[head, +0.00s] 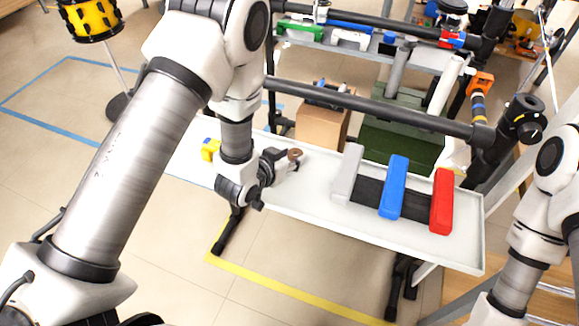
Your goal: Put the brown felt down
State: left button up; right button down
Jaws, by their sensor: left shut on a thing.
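My left gripper (287,162) hangs over the left part of the white tray-like table (310,200) and points to the right. It is shut on a small brown piece, the brown felt (295,154), at its fingertips. Most of the felt is hidden by the fingers, and I cannot tell whether it touches the table. My right arm comes in at the right edge, with its gripper out of view.
On the table, grey (348,174), blue (393,186) and red (442,200) bars lie across a dark mesh pad (369,191). A yellow and blue item (209,149) sits at the left end. A dark rail (370,106) crosses behind the table.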

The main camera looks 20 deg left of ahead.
aim_at(290, 173)
pick_arm(q)
jog(key=shift+w+f, duration=0.15)
jog(key=shift+f, duration=1.65)
jog(key=o, duration=0.8)
jog(key=shift+f, duration=0.1)
jog(key=shift+c, duration=0.2)
